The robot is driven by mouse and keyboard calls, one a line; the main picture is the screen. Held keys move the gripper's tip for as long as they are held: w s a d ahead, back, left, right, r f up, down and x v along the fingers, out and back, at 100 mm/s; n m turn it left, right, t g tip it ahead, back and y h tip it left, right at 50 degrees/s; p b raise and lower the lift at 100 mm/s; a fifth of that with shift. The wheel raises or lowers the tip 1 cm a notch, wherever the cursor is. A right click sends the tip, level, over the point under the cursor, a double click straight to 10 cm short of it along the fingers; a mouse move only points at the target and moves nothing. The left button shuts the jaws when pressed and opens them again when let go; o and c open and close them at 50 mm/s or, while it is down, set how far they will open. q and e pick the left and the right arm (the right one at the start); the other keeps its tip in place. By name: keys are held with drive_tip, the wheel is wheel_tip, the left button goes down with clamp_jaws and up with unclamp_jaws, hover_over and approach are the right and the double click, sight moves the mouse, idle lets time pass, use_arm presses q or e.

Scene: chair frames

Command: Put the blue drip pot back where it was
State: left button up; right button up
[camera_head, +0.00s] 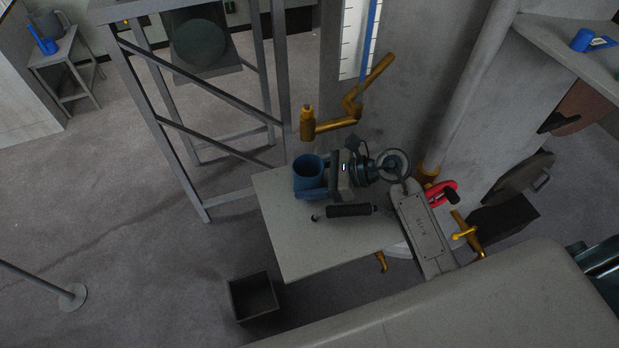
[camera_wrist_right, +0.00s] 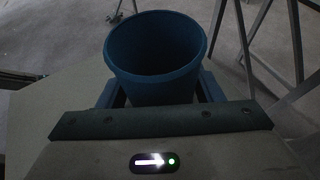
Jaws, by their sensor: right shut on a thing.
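The blue drip pot (camera_head: 308,168) is a dark blue, open-topped round cup at the back left part of a small grey table (camera_head: 290,245). My right gripper (camera_head: 318,188) is shut on the pot. In the right wrist view the pot (camera_wrist_right: 155,45) is upright with its wide mouth up, and a finger of my right gripper (camera_wrist_right: 155,92) lies on each side of it. The pot looks empty. I cannot tell whether its base touches the table. My left gripper is not in view.
A dark-handled tool (camera_head: 348,211) lies on the table just in front of my right gripper. A grey metal frame (camera_head: 205,95) stands behind the table, and a dark open bin (camera_head: 253,297) is on the floor. The table's front left is clear.

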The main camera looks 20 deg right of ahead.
drive_tip(key=o, duration=1.1)
drive_tip(key=shift+c, duration=0.2)
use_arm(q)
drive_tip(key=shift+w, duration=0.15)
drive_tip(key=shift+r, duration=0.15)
use_arm(e)
drive_tip(key=shift+r, duration=0.1)
drive_tip(key=shift+v, duration=0.75)
drive_tip(key=b+v, duration=0.1)
drive_tip(key=v, duration=0.7)
drive_tip(key=shift+s+d+b, duration=0.15)
drive_tip(key=shift+d+b, duration=0.2)
drive_tip(key=shift+d, duration=0.05)
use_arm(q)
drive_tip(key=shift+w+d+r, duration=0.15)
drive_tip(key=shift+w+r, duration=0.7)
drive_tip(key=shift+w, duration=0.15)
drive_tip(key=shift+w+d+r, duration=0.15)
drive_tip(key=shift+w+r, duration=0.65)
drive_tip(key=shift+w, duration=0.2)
use_arm(e)
drive_tip(key=shift+v, duration=0.9)
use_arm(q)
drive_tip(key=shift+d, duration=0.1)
use_arm(e)
drive_tip(key=shift+r, duration=0.2)
